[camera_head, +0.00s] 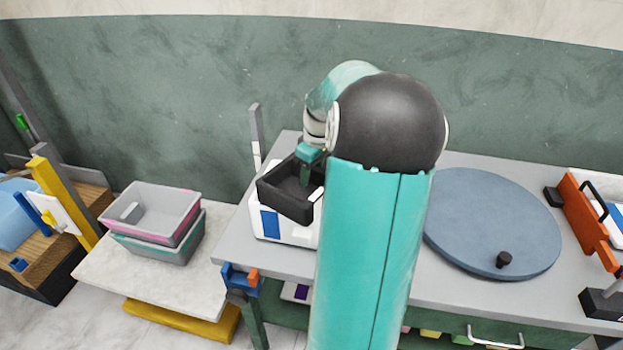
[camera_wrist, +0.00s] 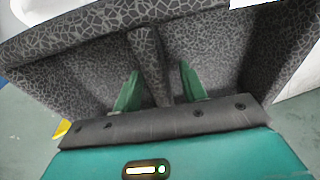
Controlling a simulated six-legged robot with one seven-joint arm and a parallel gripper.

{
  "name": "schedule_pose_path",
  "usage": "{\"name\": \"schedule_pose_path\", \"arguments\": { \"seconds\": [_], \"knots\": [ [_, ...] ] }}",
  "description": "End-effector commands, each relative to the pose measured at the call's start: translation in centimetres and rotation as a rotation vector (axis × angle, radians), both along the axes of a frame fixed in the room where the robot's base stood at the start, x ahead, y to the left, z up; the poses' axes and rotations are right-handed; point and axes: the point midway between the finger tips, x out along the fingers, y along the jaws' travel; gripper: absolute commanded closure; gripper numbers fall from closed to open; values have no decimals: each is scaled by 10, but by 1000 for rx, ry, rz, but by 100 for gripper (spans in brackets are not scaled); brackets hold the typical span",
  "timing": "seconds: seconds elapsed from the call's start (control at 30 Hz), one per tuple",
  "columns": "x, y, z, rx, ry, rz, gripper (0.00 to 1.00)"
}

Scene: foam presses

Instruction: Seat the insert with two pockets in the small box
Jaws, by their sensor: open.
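The dark grey foam insert (camera_head: 283,203) with two pockets sits tilted over a white box with a blue panel (camera_head: 269,224), left of my arm. I cannot tell whether that is the small box, or whether the insert rests on it. In the wrist view the insert (camera_wrist: 70,70) fills most of the picture, its divider running between the two pockets. My gripper (camera_wrist: 160,84) is open, with one green finger on each side of the divider, reaching into the pockets. In the head view my gripper (camera_head: 308,168) is at the insert; my arm hides the box's right side.
A large blue-grey disc (camera_head: 490,225) with a black knob lies on the grey table right of my arm. An orange-framed press (camera_head: 583,212) stands at the far right. Stacked grey, pink and teal bins (camera_head: 150,215) stand on a lower pale table at left. A yellow post (camera_head: 65,200) stands beyond.

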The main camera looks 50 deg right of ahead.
Motion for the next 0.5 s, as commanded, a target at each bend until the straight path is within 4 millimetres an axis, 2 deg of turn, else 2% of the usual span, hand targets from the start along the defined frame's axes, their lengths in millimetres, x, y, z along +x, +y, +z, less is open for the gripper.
{"name": "schedule_pose_path", "arguments": {
  "seconds": [0.2, 0.4, 0.5],
  "knots": [
    [0, 0, 0, -1, 0, 0, 60],
    [0, 0, 0, -1, 0, 0, 99],
    [0, 0, 0, -2, -1, 0, 100]
  ]
}}
